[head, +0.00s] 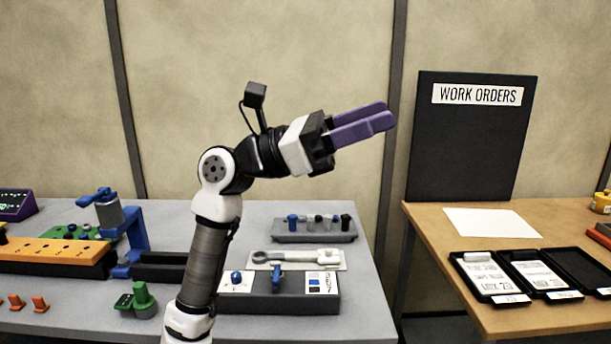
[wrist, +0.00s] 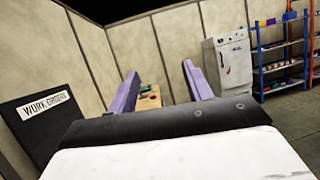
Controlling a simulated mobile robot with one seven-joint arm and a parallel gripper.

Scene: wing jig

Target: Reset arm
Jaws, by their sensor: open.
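My gripper (head: 384,115) has two purple fingers and is raised in the air above the grey bench, pointing right and slightly up in the head view. In the wrist view my gripper (wrist: 160,82) shows its two purple fingers spread apart with nothing between them. The gripper is open and empty, well clear of the bench and of the work orders board. My arm stands upright from the bottom of the head view and bends to the right at the elbow.
A grey bench (head: 365,290) holds an orange block (head: 55,252), a blue clamp (head: 135,235), a wrench-like part (head: 295,258) and a peg tray (head: 315,232). At right, a wooden table (head: 450,228) carries black trays (head: 530,305) and a work orders board (head: 470,145). Shelves (wrist: 283,65) stand far off.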

